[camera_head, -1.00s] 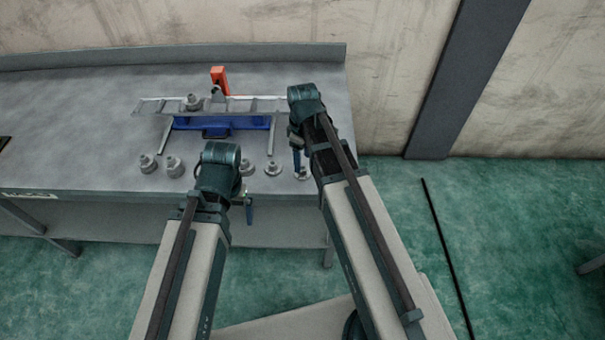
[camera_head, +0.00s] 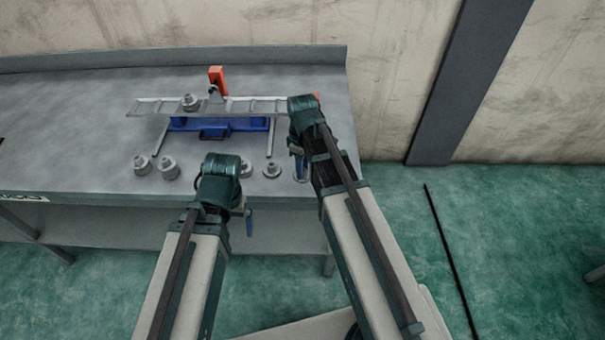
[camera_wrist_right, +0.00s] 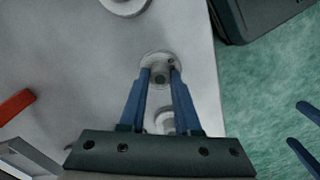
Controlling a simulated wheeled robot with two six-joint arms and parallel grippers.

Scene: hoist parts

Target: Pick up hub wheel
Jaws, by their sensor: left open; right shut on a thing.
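The hub wheel (camera_wrist_right: 157,56) is a grey, round, flanged part at the fingertips of my right gripper (camera_wrist_right: 160,76) in the right wrist view. The blue fingers are shut on its raised middle, and its flange shows around them. In the head view my right gripper (camera_head: 301,170) is low at the bench's front right corner, and the hub wheel is mostly hidden there. I cannot tell whether it still touches the bench. My left gripper (camera_head: 249,222) is open in front of the bench edge. Its blue fingers also show at the right of the wrist view (camera_wrist_right: 307,130).
Several grey flanged parts stand along the front of the bench (camera_head: 70,130), including one (camera_head: 271,169) just left of my right gripper.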

